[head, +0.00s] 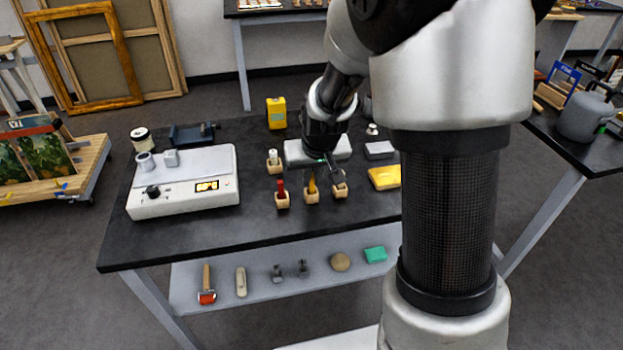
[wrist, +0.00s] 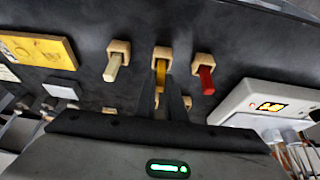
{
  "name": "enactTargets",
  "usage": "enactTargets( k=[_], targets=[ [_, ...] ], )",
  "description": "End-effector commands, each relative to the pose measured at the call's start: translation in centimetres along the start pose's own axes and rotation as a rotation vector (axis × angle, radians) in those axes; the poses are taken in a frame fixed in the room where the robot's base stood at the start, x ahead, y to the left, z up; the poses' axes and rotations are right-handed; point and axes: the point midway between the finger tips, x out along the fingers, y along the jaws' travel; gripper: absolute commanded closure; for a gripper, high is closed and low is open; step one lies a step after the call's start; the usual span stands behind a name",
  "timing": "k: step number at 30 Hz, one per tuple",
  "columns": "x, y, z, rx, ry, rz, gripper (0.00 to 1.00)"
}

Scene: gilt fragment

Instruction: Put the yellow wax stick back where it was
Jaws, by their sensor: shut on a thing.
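The yellow wax stick (head: 312,184) is upright over a small wooden block holder (head: 312,197), the middle one of the front row. Its lower end meets the holder's top in the head view; I cannot tell how deep it sits. In the wrist view the yellow stick (wrist: 161,76) lines up with its holder (wrist: 154,53). My gripper (wrist: 164,94) is shut on the stick's upper part. In the head view my gripper (head: 322,172) is above the front row, its fingers partly hiding the stick's top.
A red stick in a holder (head: 282,201) stands close left and a pale stick in a holder (head: 341,190) close right. Another white stick in a holder (head: 274,168) is behind. A white control box (head: 185,190) is left; a yellow pad (head: 385,177) is right. The front table strip is clear.

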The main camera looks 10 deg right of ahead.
Motion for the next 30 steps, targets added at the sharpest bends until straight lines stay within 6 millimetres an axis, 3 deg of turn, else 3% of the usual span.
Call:
enactTargets(
  k=[11,12,15,24,30],
  targets=[
    [0.8,0.0,0.3,0.0,0.001,0.0,1.0],
    [0.8,0.0,0.3,0.0,0.001,0.0,0.89],
    [0.7,0.0,0.3,0.0,0.001,0.0,0.72],
    [0.5,0.0,0.2,0.0,0.001,0.0,0.72],
    [-1.6,0.0,0.0,0.0,0.005,0.0,0.72]
  ],
)
